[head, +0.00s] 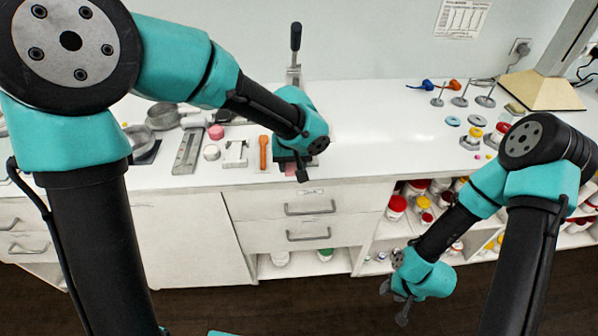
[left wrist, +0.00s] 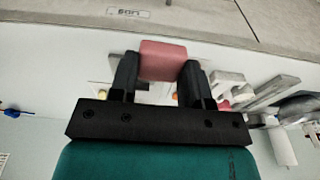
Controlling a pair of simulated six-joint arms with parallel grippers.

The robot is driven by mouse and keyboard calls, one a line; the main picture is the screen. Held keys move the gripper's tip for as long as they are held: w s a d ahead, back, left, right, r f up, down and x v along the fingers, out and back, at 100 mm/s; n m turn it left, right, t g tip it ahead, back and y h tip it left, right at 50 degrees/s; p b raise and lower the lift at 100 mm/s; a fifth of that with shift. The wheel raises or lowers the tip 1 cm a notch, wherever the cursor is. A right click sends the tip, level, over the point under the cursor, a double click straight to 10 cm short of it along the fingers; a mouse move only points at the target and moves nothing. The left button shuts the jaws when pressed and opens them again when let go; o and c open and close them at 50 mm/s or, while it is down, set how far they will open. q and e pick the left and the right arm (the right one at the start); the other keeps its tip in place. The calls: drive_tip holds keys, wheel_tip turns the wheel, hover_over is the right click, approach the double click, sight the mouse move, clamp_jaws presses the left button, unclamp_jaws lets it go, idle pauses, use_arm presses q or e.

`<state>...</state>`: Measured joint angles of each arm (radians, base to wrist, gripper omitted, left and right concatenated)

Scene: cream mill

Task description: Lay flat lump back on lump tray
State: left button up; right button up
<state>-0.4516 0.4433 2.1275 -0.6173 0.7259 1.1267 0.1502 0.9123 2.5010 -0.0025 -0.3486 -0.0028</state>
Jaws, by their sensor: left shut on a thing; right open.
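My left gripper (head: 301,167) is shut on a pink lump (left wrist: 162,60), which shows between its fingers in the left wrist view. In the head view the lump (head: 289,167) is mostly hidden by the gripper, near the bench's front edge. The left gripper also shows in the left wrist view (left wrist: 160,75). I cannot tell whether the lump touches anything below. I cannot clearly make out the lump tray. My right gripper (head: 394,304) is open and empty, low in front of the open shelves.
On the bench (head: 355,140) left of my left gripper are an orange tool (head: 263,152), a pale metal piece (head: 235,154), a round pink piece (head: 215,131) and a grey slotted plate (head: 188,149). A lever device (head: 295,60) stands behind. Bench room right of the gripper is clear.

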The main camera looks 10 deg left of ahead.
use_arm(q)
drive_tip(key=w+a+r+m, duration=0.2)
drive_tip(key=w+a+r, duration=0.2)
drive_tip(key=a+r, duration=0.5)
drive_tip(key=shift+w+a+r, duration=0.2)
drive_tip(key=shift+w+a, duration=0.15)
drive_tip(key=shift+a, duration=0.5)
